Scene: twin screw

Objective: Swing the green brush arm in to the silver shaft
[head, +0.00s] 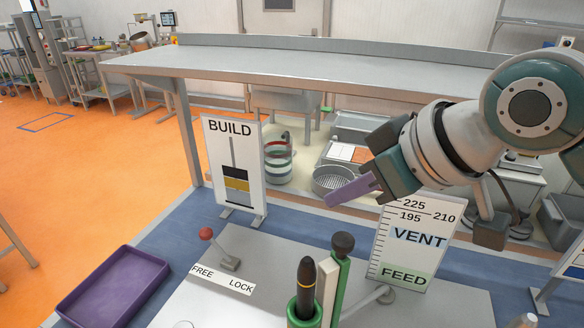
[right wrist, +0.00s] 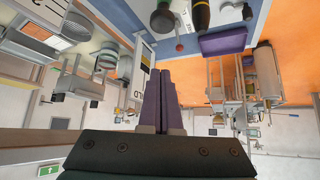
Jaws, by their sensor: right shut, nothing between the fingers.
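A green upright piece (head: 340,272) with a black knob (head: 343,243) on top stands at the bottom centre of the head view; it looks like the green brush arm. Beside it on the left, a dark pointed piece with an orange ring (head: 306,283) stands in a green cup (head: 303,313). A silver rod (head: 366,303) slopes up to the right from behind the green upright; I cannot tell whether it is the silver shaft. My right gripper (head: 350,191), with purple fingers, is shut and empty, above and behind the knob, apart from it. Its fingers also show in the right wrist view (right wrist: 164,95).
A red-knobbed lever (head: 207,235) stands by the FREE/LOCK label (head: 222,280). A BUILD sign (head: 232,165) and a VENT/FEED gauge board (head: 412,245) stand behind the panel (head: 265,252). A purple tray (head: 113,285) lies at the left.

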